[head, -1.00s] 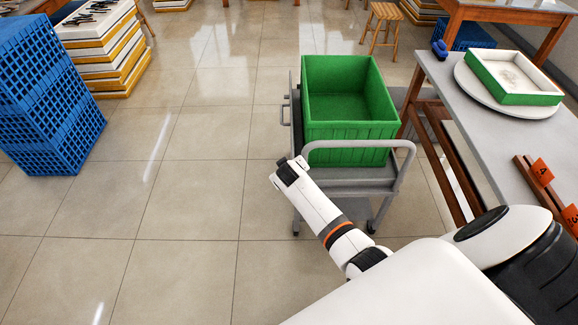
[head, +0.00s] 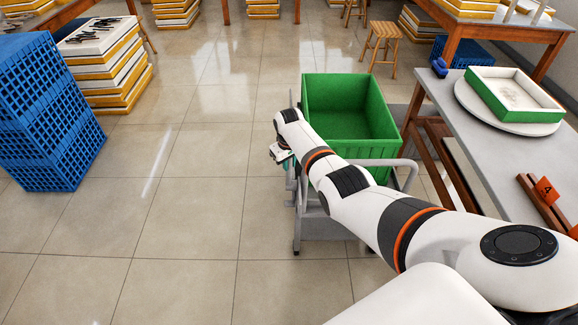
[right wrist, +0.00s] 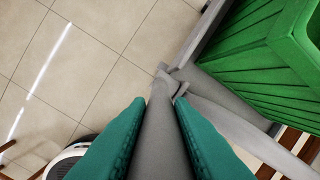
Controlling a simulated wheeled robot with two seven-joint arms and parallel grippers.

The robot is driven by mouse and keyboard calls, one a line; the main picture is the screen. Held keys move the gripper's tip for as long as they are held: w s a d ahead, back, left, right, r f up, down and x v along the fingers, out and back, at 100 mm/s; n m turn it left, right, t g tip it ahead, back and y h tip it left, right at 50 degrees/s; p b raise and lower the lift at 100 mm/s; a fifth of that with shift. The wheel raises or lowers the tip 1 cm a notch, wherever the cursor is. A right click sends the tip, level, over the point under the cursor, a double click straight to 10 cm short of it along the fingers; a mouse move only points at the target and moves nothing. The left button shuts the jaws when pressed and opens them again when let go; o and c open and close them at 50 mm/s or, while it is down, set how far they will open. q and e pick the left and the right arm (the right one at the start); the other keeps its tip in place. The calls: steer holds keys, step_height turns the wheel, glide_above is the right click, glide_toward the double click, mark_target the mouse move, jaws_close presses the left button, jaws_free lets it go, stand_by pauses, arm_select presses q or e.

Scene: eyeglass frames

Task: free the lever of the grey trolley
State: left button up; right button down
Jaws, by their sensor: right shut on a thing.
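The grey trolley (head: 330,222) stands in front of me and carries a green crate (head: 345,118). In the right wrist view a grey lever (right wrist: 158,140) runs up between the two teal fingers to a joint at the trolley's frame (right wrist: 228,112). My right gripper (head: 288,162) is at the trolley's left side, pointing down, and is shut on the lever. In the right wrist view the right gripper (right wrist: 160,104) has a finger on each side of the lever. My right arm hides part of the trolley and crate in the head view. My left gripper is not in view.
A grey table (head: 437,98) with a white turntable (head: 470,103) and green-sided tray (head: 545,113) stands close to the trolley's right. Blue crates (head: 45,120) are stacked at the left. The tiled floor (head: 190,200) left of the trolley is clear.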

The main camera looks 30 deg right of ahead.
steer(key=shift+r, duration=0.1)
stand_by(0.3)
steer(key=c, duration=1.5)
jaws_free()
steer(key=shift+c, duration=0.2)
steer(key=shift+o, duration=1.2)
steer(key=shift+w+d, duration=0.1)
steer(key=shift+r+p, duration=0.3)
steer(key=shift+r, duration=0.15)
steer(key=r, duration=0.3)
steer(key=s+r+p, duration=0.1)
steer(key=r, duration=0.3)
steer(key=a+r, duration=0.1)
steer(key=r, duration=0.2)
steer(key=shift+s+r, duration=0.3)
steer(key=shift+r, duration=0.1)
